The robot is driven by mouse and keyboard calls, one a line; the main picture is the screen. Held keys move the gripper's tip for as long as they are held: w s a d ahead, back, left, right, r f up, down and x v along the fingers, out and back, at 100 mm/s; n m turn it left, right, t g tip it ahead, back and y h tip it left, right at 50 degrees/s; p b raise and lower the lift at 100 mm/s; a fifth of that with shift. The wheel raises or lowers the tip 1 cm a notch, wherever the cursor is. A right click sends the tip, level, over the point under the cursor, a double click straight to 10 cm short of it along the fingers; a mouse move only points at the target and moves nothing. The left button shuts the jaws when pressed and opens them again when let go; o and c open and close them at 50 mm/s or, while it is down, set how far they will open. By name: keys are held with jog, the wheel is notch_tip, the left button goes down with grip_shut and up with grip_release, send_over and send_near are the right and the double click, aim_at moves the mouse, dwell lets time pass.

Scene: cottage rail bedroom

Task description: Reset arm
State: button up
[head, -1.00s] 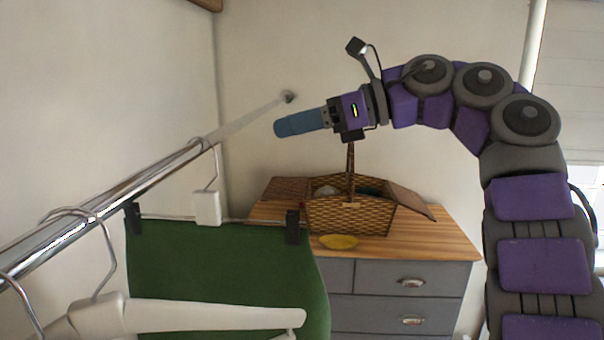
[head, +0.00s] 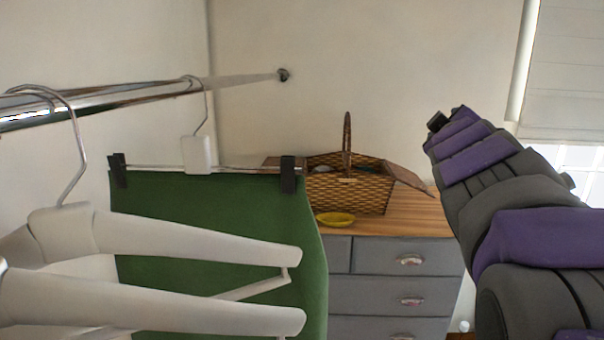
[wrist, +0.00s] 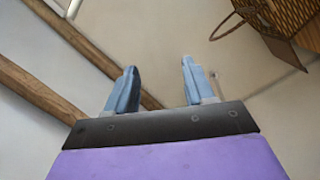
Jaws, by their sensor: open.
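My gripper (wrist: 156,90) shows in the wrist view with its two blue fingers apart and nothing between them. In the head view my purple and grey arm extends along the right side, and the gripper itself is hidden from that view. The wrist view looks past the fingers at plain wall and wooden beams, with the wicker basket (wrist: 285,22) at the upper right. The fingers touch nothing that I can see.
A chrome rail (head: 130,92) at left carries white hangers (head: 160,235) and a green skirt (head: 215,235) clipped to a hanger. A grey dresser (head: 385,290) with a wooden top holds the wicker basket (head: 345,190) and a yellow dish (head: 335,219). The wall between rail and arm is clear.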

jog(key=s+a+f+m+g+y+b, duration=0.1)
jog(key=s+f+m+g, duration=0.3)
jog(key=f, duration=0.7)
jog(key=s+a+f+g+b, duration=0.1)
jog(key=s+f+g, duration=0.2)
jog(key=s+f, duration=0.55)
jog(key=s+a+f+m+g+y+b, duration=0.1)
jog(key=s+a+f+g, duration=0.2)
jog(key=f, duration=0.9)
jog(key=s+a+f+g+y, duration=0.1)
jog(key=s+a+f+g, duration=0.2)
jog(key=s+f, duration=0.2)
jog(key=s+a+f+m+g+y+b, duration=0.1)
jog(key=s+f, duration=0.5)
jog(key=s, duration=0.6)
jog(key=s+a+f+m+g+y+b, duration=0.1)
jog(key=s+a+f+g, duration=0.3)
jog(key=s, duration=0.5)
notch_tip(320, 180, down, 2)
jog(key=shift+s+a+f+g+y, duration=0.1)
jog(key=shift+s+a+g+y, duration=0.2)
jog(key=shift+g, duration=0.3)
jog(key=shift+w, duration=0.1)
jog(key=shift+c, duration=0.2)
jog(key=shift+c, duration=0.7)
jog(key=shift+a, duration=0.2)
